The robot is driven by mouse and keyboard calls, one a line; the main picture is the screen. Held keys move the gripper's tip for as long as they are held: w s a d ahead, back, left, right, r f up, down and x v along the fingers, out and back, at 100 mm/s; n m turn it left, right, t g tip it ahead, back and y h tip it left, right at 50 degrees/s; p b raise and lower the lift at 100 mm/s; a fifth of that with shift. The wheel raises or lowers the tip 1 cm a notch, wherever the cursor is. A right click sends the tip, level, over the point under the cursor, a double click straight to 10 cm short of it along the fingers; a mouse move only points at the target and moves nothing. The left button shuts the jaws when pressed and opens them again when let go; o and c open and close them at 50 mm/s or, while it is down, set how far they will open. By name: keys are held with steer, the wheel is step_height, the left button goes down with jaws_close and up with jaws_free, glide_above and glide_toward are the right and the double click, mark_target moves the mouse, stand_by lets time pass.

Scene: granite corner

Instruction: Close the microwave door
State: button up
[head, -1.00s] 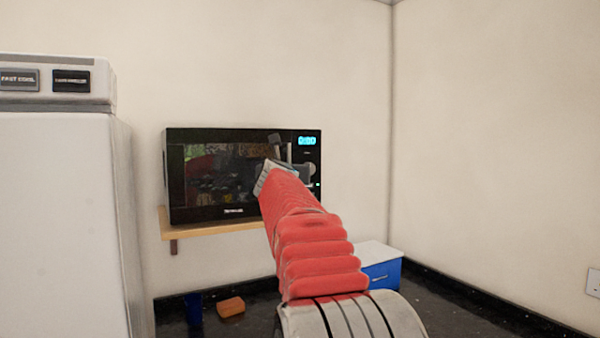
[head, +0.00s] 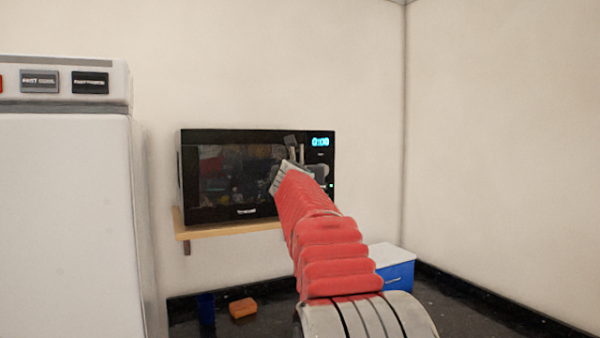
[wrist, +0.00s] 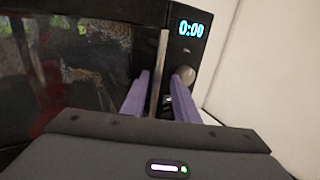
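The black microwave (head: 236,212) sits on a wooden shelf against the back wall, its clock lit. Its dark glass door (head: 225,175) looks flush or nearly flush with the front; a small gap cannot be ruled out. The vertical door handle (wrist: 157,75) stands at the door's right side. My gripper (wrist: 162,92) is at the handle, its two purple fingers apart, one on each side of the bar. A gap shows beside the bar, and contact cannot be told. In the head view my gripper (head: 294,152) is partly hidden by my red arm, which also covers the lower right of the microwave.
A white fridge (head: 65,215) stands close on the left. The wooden shelf (head: 225,231) carries the microwave. Below, on the dark counter, are an orange sponge-like block (head: 243,308), a blue cup (head: 206,309) and a blue box with a white lid (head: 397,275). A bare wall is right.

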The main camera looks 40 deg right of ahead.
steer(key=shift+s+a, duration=0.1)
steer(key=shift+a, duration=0.05)
steer(key=v, duration=1.3)
steer(key=shift+s, duration=0.2)
steer(key=shift+a, duration=0.15)
stand_by(0.4)
steer(key=s+a+f+m+g+y, duration=0.25)
steer(key=s+f+m, duration=0.25)
steer(key=f+m, duration=0.55)
steer(key=s+a+f+m+g+y, duration=0.2)
steer(key=s+a+f+m+g, duration=0.15)
steer(key=f+m, duration=0.7)
steer(key=s+a+f+m+y, duration=0.2)
steer(key=s+a+f, duration=0.4)
steer(key=a, duration=0.3)
steer(key=s+a+f+m+g+y, duration=0.1)
steer(key=s+a+f+m+y, duration=0.1)
steer(key=s+a+f, duration=0.4)
steer(key=s+a+f+m+y, duration=0.2)
steer(key=s+a+f+y, duration=0.2)
steer(key=s+a+f, duration=0.3)
steer(key=shift+s+a, duration=0.4)
steer(key=shift+a, duration=2.3)
